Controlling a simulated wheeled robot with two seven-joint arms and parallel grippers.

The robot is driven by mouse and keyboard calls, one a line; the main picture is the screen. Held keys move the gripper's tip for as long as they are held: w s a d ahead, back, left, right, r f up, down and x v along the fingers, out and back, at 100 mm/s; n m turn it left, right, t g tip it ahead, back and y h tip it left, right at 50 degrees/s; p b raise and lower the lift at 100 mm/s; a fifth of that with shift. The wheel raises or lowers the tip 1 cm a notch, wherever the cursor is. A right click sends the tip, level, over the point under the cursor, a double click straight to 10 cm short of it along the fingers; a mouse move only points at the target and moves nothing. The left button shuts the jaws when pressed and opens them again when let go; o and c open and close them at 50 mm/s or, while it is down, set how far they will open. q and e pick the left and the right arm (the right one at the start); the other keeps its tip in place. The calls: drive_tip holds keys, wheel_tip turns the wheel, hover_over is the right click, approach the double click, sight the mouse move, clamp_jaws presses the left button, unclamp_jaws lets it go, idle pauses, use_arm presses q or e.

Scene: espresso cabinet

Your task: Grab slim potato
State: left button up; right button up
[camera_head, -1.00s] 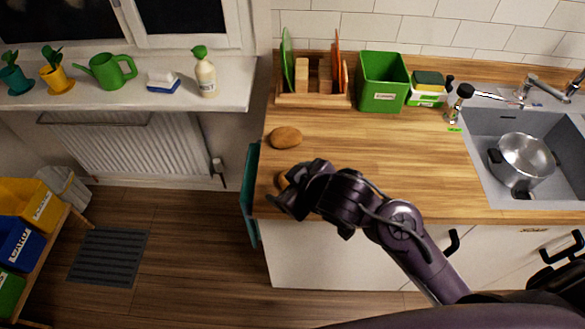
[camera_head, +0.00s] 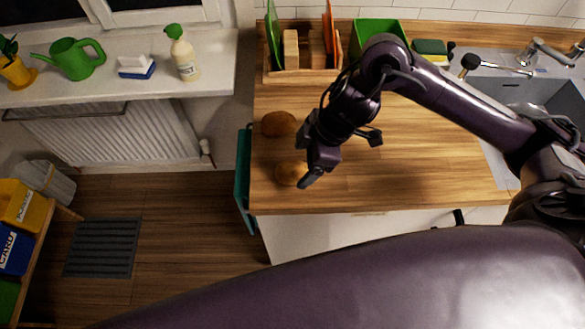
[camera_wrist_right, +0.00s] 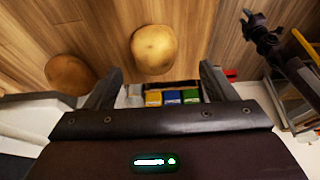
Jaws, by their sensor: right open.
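Two brown potatoes lie on the left end of the wooden counter. The far, darker oblong potato (camera_head: 278,124) is fully visible in the head view; in the wrist view it shows left of the fingers (camera_wrist_right: 70,74). The near, lighter potato (camera_head: 289,172) is partly covered by my right gripper (camera_head: 340,160); in the wrist view it lies beyond the gap between the fingers (camera_wrist_right: 153,50). I cannot tell surely which one is slim. My right gripper is open and empty (camera_wrist_right: 160,82). What looks like my left gripper (camera_wrist_right: 262,38) shows only in the wrist view.
A wooden rack (camera_head: 300,76) with upright boards and a green bin (camera_head: 378,27) stand behind on the counter (camera_head: 420,150). The sink (camera_head: 545,92) is at the right. A teal panel (camera_head: 243,180) hangs at the counter's left end. The counter's middle is clear.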

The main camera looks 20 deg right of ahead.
sight(297, 167)
drive_tip(key=x, duration=0.3)
drive_tip(key=p+x, duration=0.1)
drive_tip(key=shift+w+d+f, duration=0.15)
drive_tip(key=shift+w+f, duration=0.1)
drive_tip(key=shift+f, duration=0.2)
drive_tip(key=shift+w+f, duration=0.1)
drive_tip(key=shift+f, duration=0.2)
drive_tip(key=c, duration=1.1)
use_arm(q)
drive_tip(key=shift+w+r, duration=0.45)
use_arm(e)
drive_tip(key=shift+r, duration=0.15)
